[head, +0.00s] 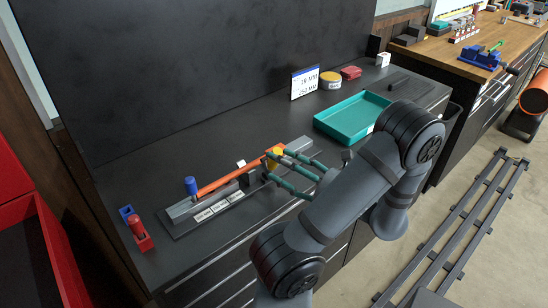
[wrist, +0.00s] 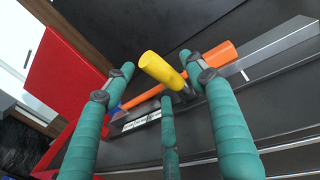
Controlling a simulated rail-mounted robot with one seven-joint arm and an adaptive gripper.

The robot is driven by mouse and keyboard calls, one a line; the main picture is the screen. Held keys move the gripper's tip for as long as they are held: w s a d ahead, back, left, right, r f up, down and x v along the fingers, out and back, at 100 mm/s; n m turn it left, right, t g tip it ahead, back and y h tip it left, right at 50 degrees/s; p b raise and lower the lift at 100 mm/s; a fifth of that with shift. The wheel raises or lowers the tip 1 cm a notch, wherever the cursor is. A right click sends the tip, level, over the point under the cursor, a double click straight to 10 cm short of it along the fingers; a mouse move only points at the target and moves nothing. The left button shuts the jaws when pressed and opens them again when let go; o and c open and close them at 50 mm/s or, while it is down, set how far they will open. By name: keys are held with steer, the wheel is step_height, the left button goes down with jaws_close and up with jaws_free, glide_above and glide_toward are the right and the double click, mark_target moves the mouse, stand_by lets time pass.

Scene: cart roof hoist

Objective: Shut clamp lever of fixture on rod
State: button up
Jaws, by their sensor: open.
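The fixture (head: 172,213) is a long grey rail with white labels on the dark bench. An orange rod (head: 222,182) lies along it; its thick end shows in the wrist view (wrist: 217,54). The clamp lever has a yellow handle (wrist: 158,68) standing out beside the rod's thick end. In the head view the yellow handle (head: 275,157) is partly hidden by my fingers. My gripper (head: 273,166) is open, its teal fingers spread around the yellow handle. In the wrist view the handle is between the fingertips (wrist: 155,76); I cannot tell whether any finger touches it.
A blue knob (head: 190,186) stands at the fixture's left end. Red and blue blocks (head: 138,230) sit at the bench's left edge. A teal tray (head: 350,118), a sign (head: 304,83) and a yellow tin (head: 330,80) are farther right. The bench behind the fixture is clear.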

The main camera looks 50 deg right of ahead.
steer(key=shift+w, duration=1.4)
steer(key=shift+c, duration=0.9)
steer(key=c, duration=1.1)
jaws_close()
